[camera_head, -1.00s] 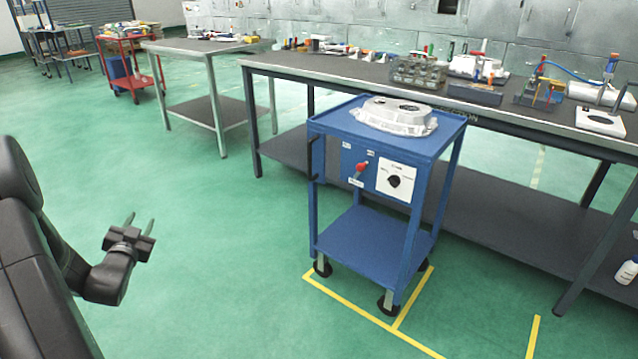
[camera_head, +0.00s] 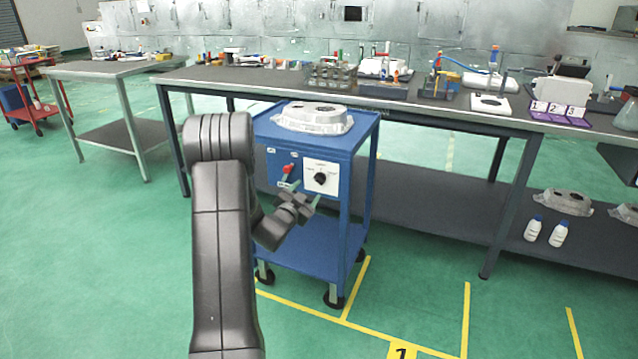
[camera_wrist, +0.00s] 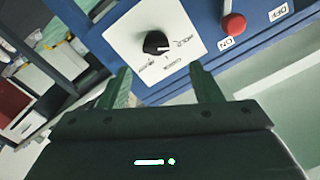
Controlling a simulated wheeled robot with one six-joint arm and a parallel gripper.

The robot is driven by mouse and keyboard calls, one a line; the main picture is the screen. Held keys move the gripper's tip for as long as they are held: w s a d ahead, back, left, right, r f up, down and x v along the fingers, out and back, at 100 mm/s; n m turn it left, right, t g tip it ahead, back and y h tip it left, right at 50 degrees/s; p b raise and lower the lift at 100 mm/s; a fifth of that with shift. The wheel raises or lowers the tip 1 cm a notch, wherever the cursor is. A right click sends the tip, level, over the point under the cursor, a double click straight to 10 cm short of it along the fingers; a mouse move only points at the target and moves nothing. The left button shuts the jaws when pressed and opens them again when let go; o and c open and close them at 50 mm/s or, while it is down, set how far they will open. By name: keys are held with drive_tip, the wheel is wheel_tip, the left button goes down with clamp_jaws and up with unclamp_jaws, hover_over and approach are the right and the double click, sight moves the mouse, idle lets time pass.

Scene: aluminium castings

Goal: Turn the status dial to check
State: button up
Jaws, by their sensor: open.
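The status dial is a black knob (camera_head: 320,178) on a white plate (camera_head: 313,189) on the front of a blue cart (camera_head: 352,145). In the wrist view the knob (camera_wrist: 156,43) sits above and between my fingers, with a pale pointer mark aimed to the right. Printed words surround it; one reads like HOLD, the others are too small to be sure. My gripper (camera_head: 305,199) is open and empty, in front of and just below the plate. The fingertips (camera_wrist: 157,78) look apart from the knob. A red lever (camera_head: 287,168) with ON and OFF labels is beside the plate.
A grey casting (camera_head: 313,117) lies on the cart top. A long workbench (camera_head: 225,79) with tools and racks stands behind the cart. Two white bottles (camera_head: 546,232) and castings are on its lower shelf. Green floor is open at the front, with yellow lines (camera_head: 465,315).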

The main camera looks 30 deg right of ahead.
sight(318, 180)
drive_tip(key=x, duration=0.8)
drive_tip(key=shift+s+d, duration=0.15)
drive_tip(key=shift+d, duration=0.15)
drive_tip(key=shift+b, duration=0.3)
drive_tip(key=c, duration=1)
